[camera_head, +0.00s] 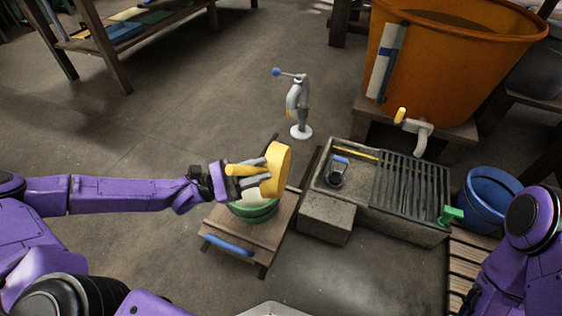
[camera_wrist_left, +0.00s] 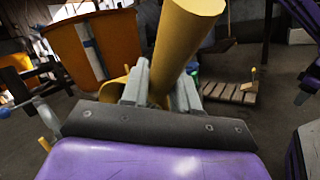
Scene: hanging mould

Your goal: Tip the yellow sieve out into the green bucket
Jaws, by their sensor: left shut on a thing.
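The yellow sieve (camera_head: 280,166) is turned up on edge, its round frame nearly vertical, above the green bucket (camera_head: 258,213). My left gripper (camera_head: 250,172) is shut on the sieve's handle. The handle looms large as a yellow cylinder (camera_wrist_left: 185,35) between the fingers (camera_wrist_left: 160,88) in the left wrist view. The bucket stands on a small wooden stand, partly hidden by the gripper and sieve. Something pale shows at its mouth; I cannot tell what it is. Whether anything is left in the sieve is hidden. My right arm shows at the right edge; its gripper is out of view.
The wooden stand (camera_head: 225,222) has a blue bar in front. A stone sink (camera_head: 330,180) with a grate lies to its right, a grey standpipe (camera_head: 300,105) behind. A large orange tub (camera_head: 450,60) and a blue bucket (camera_head: 490,195) stand further right. Floor at left is clear.

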